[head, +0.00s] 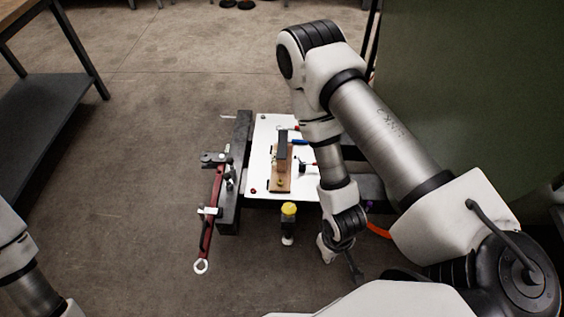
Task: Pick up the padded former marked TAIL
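A wooden piece (280,182) with a dark upright block (282,146) on it stands on the white panel of a low bench. No TAIL marking can be read, so I cannot tell whether this is the padded former. My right arm comes in from the right and reaches down beside the bench's right side. Its gripper (345,258) is low, in front of the bench and to the right of the wooden piece, partly hidden by my wrist; its fingers are too small to judge. Only part of my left arm shows at the lower left, and its gripper is out of frame.
The white panel (262,132) lies beside a dark beam (230,205). A red bar tool (211,222) with a ring end hangs at the left. A yellow-capped bottle (288,222) is at the front edge. A dark shelf (45,110) stands far left; the floor between is clear. A green wall fills the right.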

